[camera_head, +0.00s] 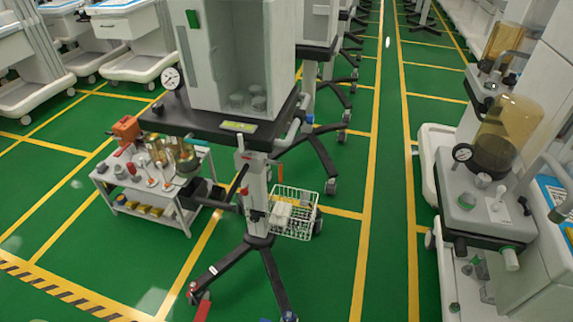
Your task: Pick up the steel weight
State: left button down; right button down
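I cannot make out for certain which thing is the steel weight. Small grey cylinders (257,103) stand on the floor of an open white cabinet, on the cart at the centre; one of them may be the weight. Other small grey round pieces (483,180) sit on top of the machine at the right. They are too small to tell apart by material. Neither of my grippers shows in the head view.
The centre cart has a dark shelf (200,124), a column, spread legs and a wire basket (294,213). A low white trolley (148,187) with tools and brass-coloured pieces stands to its left. The green floor (60,245) at front left and the aisle (389,180) are clear.

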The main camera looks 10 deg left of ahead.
aim_at(120, 173)
jog(key=u, duration=1.7)
jog(key=i+j+z, duration=0.15)
jog(key=z, duration=0.9)
jog(key=i+j+z, duration=0.2)
jog(key=j+z, duration=0.15)
jog(key=j, duration=0.35)
jog(key=i+j+z, duration=0.15)
jog(key=j+z, duration=0.25)
jog(key=j, duration=0.35)
jog(key=j+z, duration=0.35)
jog(key=j, duration=0.4)
